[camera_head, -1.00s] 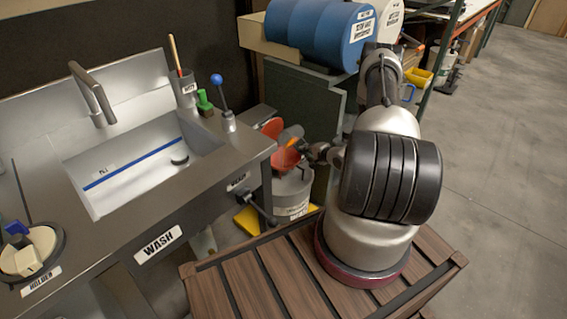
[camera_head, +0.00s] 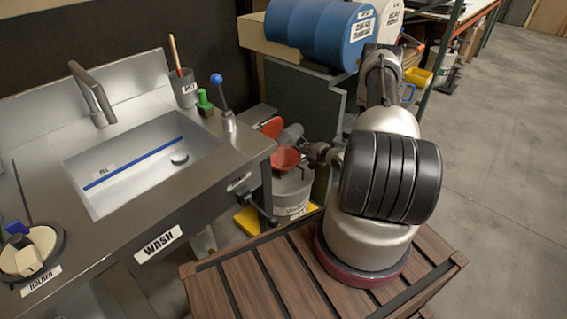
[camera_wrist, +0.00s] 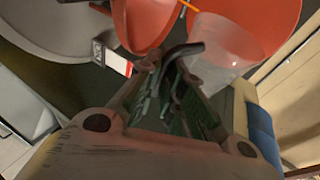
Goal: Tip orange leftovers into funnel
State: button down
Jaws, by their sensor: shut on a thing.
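My gripper (camera_head: 318,152) is shut on a translucent grey cup (camera_head: 291,134), which it holds tilted over the red-orange funnel (camera_head: 286,160). The cup also shows in the wrist view (camera_wrist: 225,45), just beyond my gripper (camera_wrist: 185,65). In the wrist view a thin orange streak (camera_wrist: 187,6) runs at the cup's upper left, in front of the funnel (camera_wrist: 268,22). The funnel sits on a grey bucket (camera_head: 293,190) beside the sink bench. I cannot see inside the cup, so what is left in it is hidden.
A steel sink bench (camera_head: 200,215) stands close at left, with a blue-knobbed lever (camera_head: 218,85) at its corner. A blue drum (camera_head: 310,35) lies behind the bucket. A red disc-like part (camera_head: 272,127) stands behind the funnel. Floor at right is clear.

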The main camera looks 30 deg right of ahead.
jog(key=r+m+g+y, duration=0.1)
jog(key=r+m+y, duration=0.1)
jog(key=w+d+r+m+g+y+b, duration=0.1)
jog(key=r+m+g+y, duration=0.1)
jog(key=y, duration=0.1)
jog(key=d+r+m+g+y+b, duration=0.1)
jog(key=r+m+g+y, duration=0.1)
jog(key=m, duration=0.1)
jog(key=shift+w+d, duration=0.15)
jog(key=shift+w+d+r+m+y+b, duration=0.3)
jog(key=shift+d+r+m+y, duration=0.2)
jog(key=shift+m+y, duration=0.15)
notch_tip(320, 180, up, 8)
jog(key=m+y, duration=0.1)
jog(key=y, duration=0.1)
send_over(300, 135)
jog(key=s+d, duration=0.2)
jog(key=d, duration=0.3)
jog(key=shift+s+a+b, duration=0.15)
jog(key=shift+s+b, duration=0.05)
jog(key=shift+b, duration=0.1)
